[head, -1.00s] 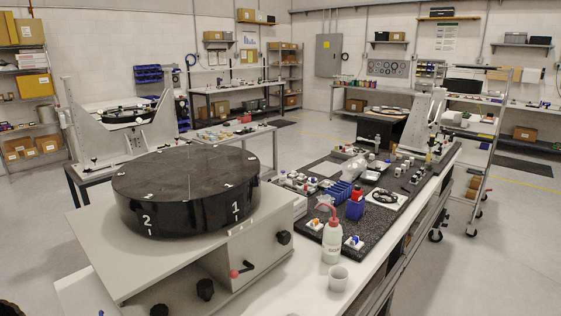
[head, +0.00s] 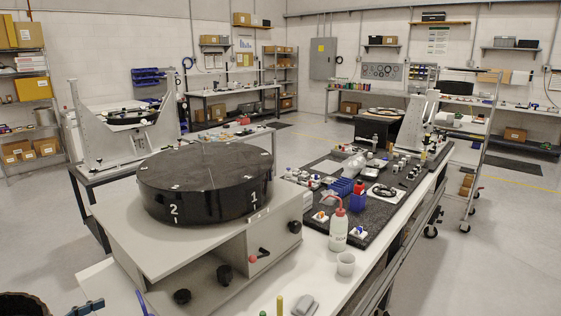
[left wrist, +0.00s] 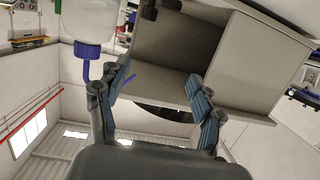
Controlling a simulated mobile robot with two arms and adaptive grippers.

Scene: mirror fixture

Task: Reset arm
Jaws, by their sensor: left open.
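My left gripper (left wrist: 158,80) is open, its two blue-padded fingers apart with nothing between them in the left wrist view. In the head view, only a blue finger part (head: 86,308) of it shows at the bottom left edge, beside the dark round part of my arm. A white bottle with a blue cap and nozzle (left wrist: 88,48) appears upside down by the left finger in the wrist view. I cannot tell whether they touch. My right gripper is not in view.
A grey fixture bench carries a black disc (head: 205,185) marked 1 and 2. A wash bottle (head: 338,230) with a red cap and a cup (head: 346,263) stand to its right. A dark plate (head: 385,215) holds many small parts. Open floor lies at the right.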

